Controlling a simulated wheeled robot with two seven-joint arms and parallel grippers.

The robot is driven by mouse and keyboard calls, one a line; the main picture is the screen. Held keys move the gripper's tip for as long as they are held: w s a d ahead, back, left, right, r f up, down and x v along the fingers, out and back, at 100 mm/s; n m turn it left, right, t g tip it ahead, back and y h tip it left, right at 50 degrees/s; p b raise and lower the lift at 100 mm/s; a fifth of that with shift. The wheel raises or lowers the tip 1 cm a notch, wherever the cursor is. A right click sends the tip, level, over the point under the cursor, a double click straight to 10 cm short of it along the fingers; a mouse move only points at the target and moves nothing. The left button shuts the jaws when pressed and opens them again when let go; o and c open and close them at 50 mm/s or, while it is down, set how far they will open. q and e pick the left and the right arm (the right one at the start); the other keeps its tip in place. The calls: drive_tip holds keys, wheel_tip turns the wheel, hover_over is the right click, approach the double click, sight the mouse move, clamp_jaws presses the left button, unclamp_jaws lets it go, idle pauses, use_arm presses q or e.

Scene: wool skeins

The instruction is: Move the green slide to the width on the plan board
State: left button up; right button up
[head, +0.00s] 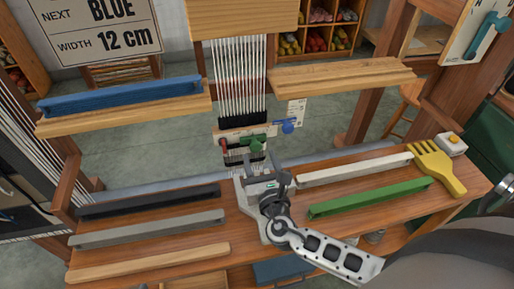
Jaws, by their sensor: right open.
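The green slide (257,144) sits on a pale ruled bar (235,133) below the dark band of the hanging warp threads. A red slide (223,143) is to its left, and a blue slide (288,126) is to its right. The plan board (103,28) at upper left reads "NEXT BLUE" and "WIDTH 12 cm". My right gripper (262,166) is open just in front of and below the green slide in the picture. Its fingers appear empty, and whether they touch the slide cannot be told. My left gripper is not in view.
The wooden bench (290,222) carries dark, grey and tan bars at left, and white (355,169) and green (370,197) bars at right. A yellow comb (438,168) and a small white box (450,144) are at far right. A blue bar (120,95) lies on the left shelf.

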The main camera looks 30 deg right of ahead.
sight(260, 147)
drive_tip(key=x, duration=0.2)
drive_tip(key=shift+w+d, duration=0.1)
drive_tip(key=shift+w, duration=0.3)
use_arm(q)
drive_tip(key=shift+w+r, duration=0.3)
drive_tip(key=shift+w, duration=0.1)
use_arm(e)
drive_tip(key=shift+w+d, duration=0.15)
drive_tip(key=shift+w, duration=0.5)
clamp_jaws()
drive_tip(key=shift+s+d, duration=0.15)
drive_tip(key=shift+d, duration=0.35)
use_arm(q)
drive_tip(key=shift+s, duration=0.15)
use_arm(e)
unclamp_jaws()
drive_tip(key=shift+s, duration=0.1)
